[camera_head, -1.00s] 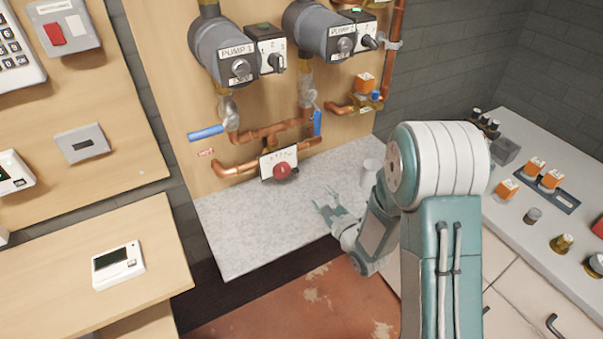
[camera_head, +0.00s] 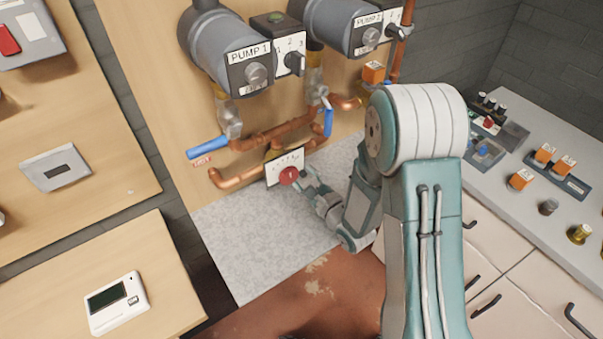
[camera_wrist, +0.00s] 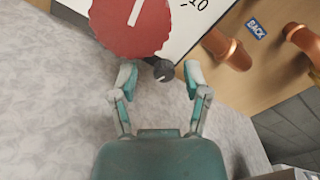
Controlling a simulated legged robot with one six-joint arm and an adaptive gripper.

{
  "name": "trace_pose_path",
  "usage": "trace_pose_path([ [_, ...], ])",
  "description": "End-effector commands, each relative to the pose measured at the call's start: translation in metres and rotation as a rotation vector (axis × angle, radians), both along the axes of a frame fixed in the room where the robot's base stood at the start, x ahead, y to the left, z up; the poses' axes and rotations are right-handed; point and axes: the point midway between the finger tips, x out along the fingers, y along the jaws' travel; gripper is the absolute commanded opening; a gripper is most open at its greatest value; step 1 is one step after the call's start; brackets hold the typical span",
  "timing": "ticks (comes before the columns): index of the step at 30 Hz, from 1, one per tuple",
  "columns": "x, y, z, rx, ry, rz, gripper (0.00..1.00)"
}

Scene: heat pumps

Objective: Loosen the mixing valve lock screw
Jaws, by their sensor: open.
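The mixing valve has a red knob (camera_head: 289,176) on a white scale plate (camera_head: 272,177), low on the wooden panel. In the wrist view the red knob (camera_wrist: 132,25) fills the top, with a white line on it. A small dark grey lock screw (camera_wrist: 163,70) sticks out just below the knob's edge. My gripper (camera_wrist: 160,77) is open, with one fingertip on each side of the lock screw. Gaps show between the fingertips and the screw. In the head view my gripper (camera_head: 304,180) is just right of the red knob, and the lock screw cannot be made out there.
Copper pipes (camera_head: 240,178) run beside the valve, with a blue lever (camera_head: 208,147) at left and another (camera_head: 328,118) above right. Pump 1 (camera_head: 230,50) hangs above. A grey speckled ledge (camera_head: 240,240) lies below with free room. A bench with fittings (camera_head: 520,215) stands at right.

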Motion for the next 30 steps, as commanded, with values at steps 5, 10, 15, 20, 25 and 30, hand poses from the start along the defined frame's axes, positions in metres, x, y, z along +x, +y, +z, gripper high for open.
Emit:
trace_pose_path([
  [5, 0.0005, -0.0025, 0.0003, 0.002, 0.000, -0.002, 0.21],
  [10, 0.0007, -0.0017, 0.0000, 0.001, 0.000, -0.002, 0.00],
  [15, 0.0009, -0.0007, -0.0008, -0.004, -0.001, -0.003, 0.00],
  [20, 0.0010, -0.0004, -0.0011, -0.029, -0.017, -0.002, 0.00],
  [25, 0.0009, -0.0003, -0.0013, -0.099, -0.062, -0.001, 0.00],
  [30, 0.0008, -0.0003, -0.0015, -0.209, -0.136, 0.000, 0.00],
])
